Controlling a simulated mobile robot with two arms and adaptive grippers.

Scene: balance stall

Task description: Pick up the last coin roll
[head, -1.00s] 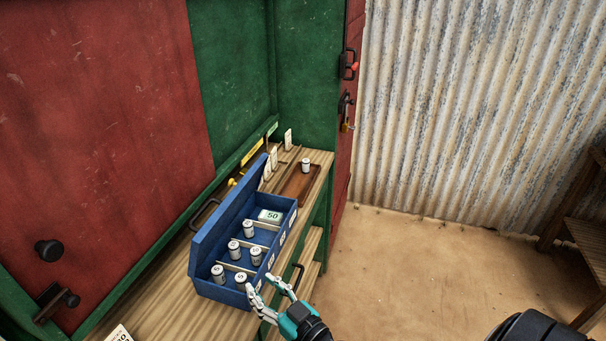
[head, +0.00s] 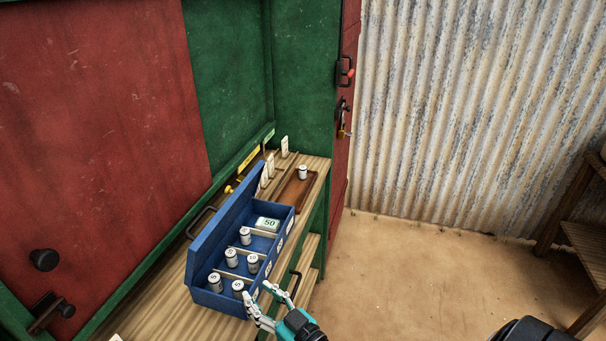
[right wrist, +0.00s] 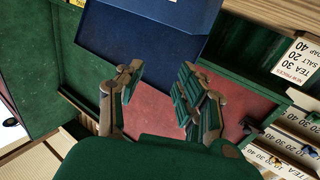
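A white coin roll (head: 302,172) stands upright on a small brown wooden tray (head: 291,195) at the far end of the counter. Several more coin rolls (head: 231,258) stand in the compartments of an open blue cash box (head: 198,297). My right gripper (head: 259,291) is beside the near right corner of the box, its fingers apart and nothing between them. The right wrist view also shows its two fingers (right wrist: 158,83) spread and empty, with a blue panel beyond. No coin roll can be made out there. My left gripper is not in view.
A green bundle marked 50 (head: 268,223) lies in the box's far compartment. Small cards (head: 285,146) stand behind the tray. The wooden counter (head: 165,308) runs along a red and green wall. Open sandy floor (head: 400,265) lies to the right.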

